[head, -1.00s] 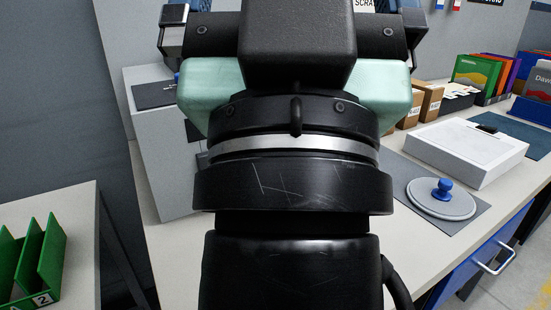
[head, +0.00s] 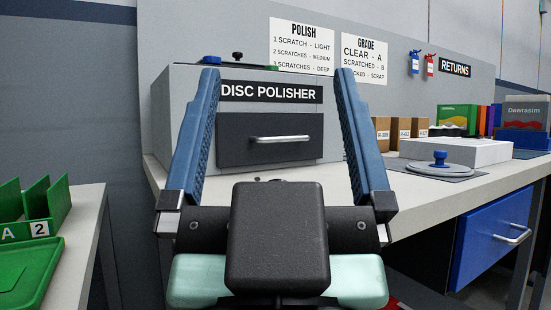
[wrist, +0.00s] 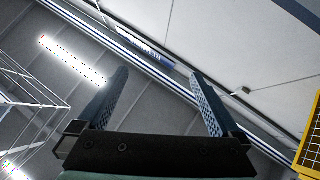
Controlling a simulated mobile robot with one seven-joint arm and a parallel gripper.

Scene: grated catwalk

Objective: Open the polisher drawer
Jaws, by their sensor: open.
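The disc polisher (head: 185,105) is a grey box on the workbench in the head view, labelled "DISC POLISHER". Its dark grey drawer (head: 240,135) is shut, with a silver bar handle (head: 280,139) across the front. My gripper (head: 275,80) is open and empty, its two blue fingers pointing up. In the picture the fingers frame the drawer and label, but the gripper is nearer the camera and apart from the handle. The left finger covers part of the polisher's front. In the wrist view my gripper (wrist: 158,82) shows open against the ceiling; the drawer is not in that view.
The workbench (head: 425,195) also bears a grey disc with a blue knob (head: 440,158), a white box (head: 470,151) and small brown boxes (head: 401,128). A blue drawer (head: 490,240) is under it. A side table with green trays (head: 35,270) stands at left.

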